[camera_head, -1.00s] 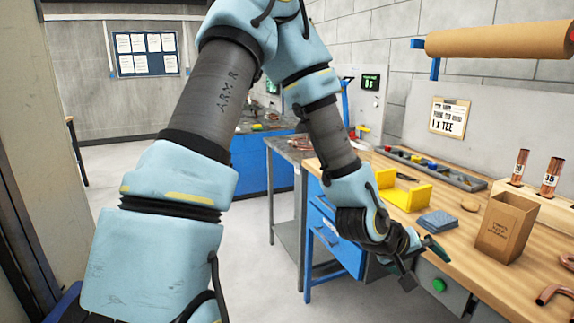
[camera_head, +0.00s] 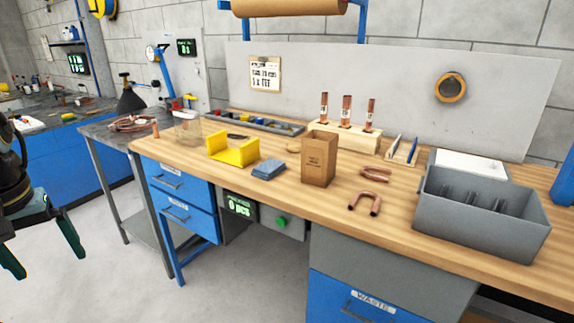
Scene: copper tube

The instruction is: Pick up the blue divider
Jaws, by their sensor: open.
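I cannot tell for sure which thing is the blue divider. Slim blue and white pieces (camera_head: 393,147) stand slanted in a small wooden holder at the back of the bench, right of the copper fittings. A flat blue-grey folded pad or stack (camera_head: 268,170) lies near the bench's front edge, between the yellow cradle and the brown box. My gripper (camera_head: 40,247) is at the far left of the view, over the floor and well away from the bench. Its two dark green fingers are spread apart with nothing between them.
The wooden bench (camera_head: 240,197) holds a yellow cradle (camera_head: 232,148), an open brown box (camera_head: 319,160), bent copper tubes (camera_head: 365,203) and a grey bin (camera_head: 480,222) at right. Upright copper pieces (camera_head: 346,108) stand in a wooden block. Floor (camera_head: 100,285) left of the bench is clear.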

